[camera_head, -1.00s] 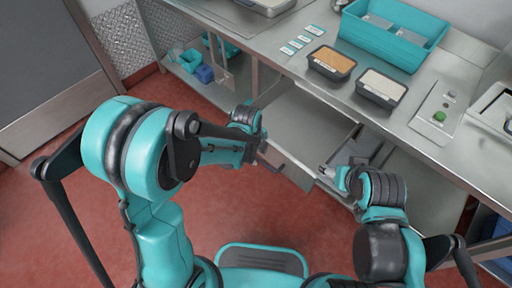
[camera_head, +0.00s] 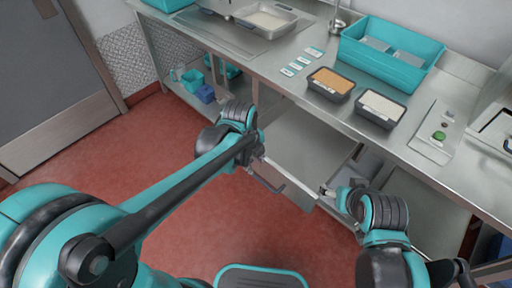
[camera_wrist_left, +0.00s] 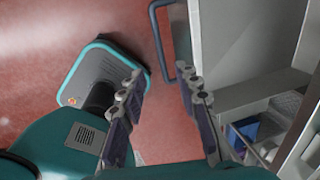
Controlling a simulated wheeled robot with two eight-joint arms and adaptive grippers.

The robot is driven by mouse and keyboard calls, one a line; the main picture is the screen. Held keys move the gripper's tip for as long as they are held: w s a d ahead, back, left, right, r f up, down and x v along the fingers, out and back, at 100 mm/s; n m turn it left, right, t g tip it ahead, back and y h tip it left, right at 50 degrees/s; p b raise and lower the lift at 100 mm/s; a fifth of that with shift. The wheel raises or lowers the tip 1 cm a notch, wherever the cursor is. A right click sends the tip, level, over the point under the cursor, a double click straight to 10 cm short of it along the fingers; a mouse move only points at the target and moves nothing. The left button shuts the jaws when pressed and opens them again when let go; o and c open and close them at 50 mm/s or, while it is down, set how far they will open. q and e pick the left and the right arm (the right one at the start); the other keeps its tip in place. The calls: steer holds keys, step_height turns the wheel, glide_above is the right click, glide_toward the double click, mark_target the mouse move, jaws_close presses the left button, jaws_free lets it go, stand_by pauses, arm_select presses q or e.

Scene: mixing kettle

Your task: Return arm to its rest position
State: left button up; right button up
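My left arm comes in from the left, and its gripper (camera_wrist_left: 160,78) shows in the left wrist view with its two fingers apart and nothing between them. In the head view the left wrist (camera_head: 238,117) is by the left front corner of a pulled-out drawer (camera_head: 287,186). The drawer's bar handle (camera_wrist_left: 160,38) is beyond the left fingertips in the wrist view, apart from them. My right gripper (camera_head: 328,191) is small at the drawer's right front side. Its fingers are too small to tell open from shut.
A steel counter (camera_head: 285,48) carries a teal bin (camera_head: 392,55), a tray of brown grains (camera_head: 331,84), a tray of white contents (camera_head: 381,108) and a panel with a green button (camera_head: 439,135). Blue and teal containers (camera_head: 205,92) sit on the lower shelf. Red floor (camera_head: 140,155) is open at left.

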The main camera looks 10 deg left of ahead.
arm_select(q)
steer(key=s+a+r+n+t, duration=0.2)
steer(key=s+a+n, duration=0.3)
steer(key=n, duration=0.7)
steer(key=s+a+r+n+t+y, duration=0.1)
steer(key=s+a+r+n+t, duration=0.2)
steer(key=n, duration=1)
steer(key=shift+s+a+r, duration=0.5)
steer(key=shift+s+a, duration=0.55)
steer(key=shift+a, duration=0.5)
